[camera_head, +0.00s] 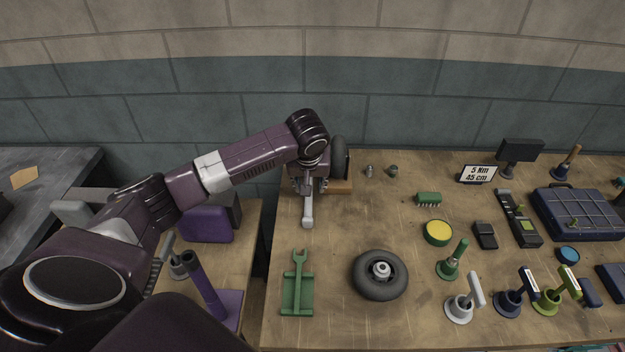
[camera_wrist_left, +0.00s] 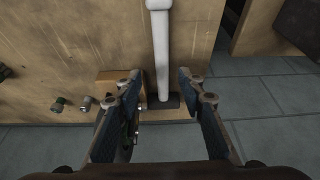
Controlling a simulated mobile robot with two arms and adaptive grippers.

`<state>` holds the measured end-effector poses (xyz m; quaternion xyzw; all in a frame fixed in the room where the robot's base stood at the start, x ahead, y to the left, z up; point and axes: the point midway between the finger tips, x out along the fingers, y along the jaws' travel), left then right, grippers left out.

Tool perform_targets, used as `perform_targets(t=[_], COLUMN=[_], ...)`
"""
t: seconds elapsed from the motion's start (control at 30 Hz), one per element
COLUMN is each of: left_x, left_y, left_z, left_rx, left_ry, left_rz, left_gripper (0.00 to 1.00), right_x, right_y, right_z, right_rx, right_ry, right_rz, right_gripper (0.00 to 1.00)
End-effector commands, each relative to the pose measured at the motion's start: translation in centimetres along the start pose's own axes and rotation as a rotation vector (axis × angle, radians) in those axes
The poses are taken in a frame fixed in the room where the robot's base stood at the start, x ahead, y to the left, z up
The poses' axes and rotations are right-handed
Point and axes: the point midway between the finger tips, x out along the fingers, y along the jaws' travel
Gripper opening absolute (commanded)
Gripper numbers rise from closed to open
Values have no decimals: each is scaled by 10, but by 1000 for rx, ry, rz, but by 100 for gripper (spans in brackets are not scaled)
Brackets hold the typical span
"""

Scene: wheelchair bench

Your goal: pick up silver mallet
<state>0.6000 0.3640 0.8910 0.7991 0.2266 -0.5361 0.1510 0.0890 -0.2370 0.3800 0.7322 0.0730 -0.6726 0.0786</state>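The silver mallet (camera_head: 308,208) appears to be the tool with a pale silver handle at the back left of the bench. In the left wrist view, its handle (camera_wrist_left: 160,45) runs down to a dark crosswise head (camera_wrist_left: 164,102). My left gripper (camera_head: 309,187) is over the head end, which it partly hides in the head view. Its fingers (camera_wrist_left: 158,84) are open, one on each side of the handle in the left wrist view. I see no contact, and cannot tell the height gap. My right gripper is not in view.
A wooden block (camera_head: 338,187) and dark wheel (camera_head: 339,155) stand right beside the gripper, with small metal parts (camera_head: 370,170) further right. A green fork tool (camera_head: 298,290) and caster wheel (camera_head: 380,274) lie nearer. The wall is close behind; bench surface (camera_head: 345,225) between is clear.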

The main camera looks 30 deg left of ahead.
Motion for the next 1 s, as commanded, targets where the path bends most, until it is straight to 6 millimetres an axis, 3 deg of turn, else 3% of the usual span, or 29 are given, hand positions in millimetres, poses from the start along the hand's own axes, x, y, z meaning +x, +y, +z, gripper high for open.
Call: perform_targets(t=[0.5, 0.77, 1.0], left_x=[62, 66, 65], left_y=[-1, -2, -2], left_z=[-2, -2, -2], left_rx=[1, 2, 2], left_ry=[-1, 1, 0], left_rz=[-1, 0, 0], left_gripper=[36, 36, 12], right_x=[-13, -12, -12], right_y=[0, 0, -1], right_z=[-1, -2, -3], right_rx=[0, -1, -1], right_ry=[1, 2, 3], right_rz=[-1, -1, -1], right_gripper=[46, 46, 46])
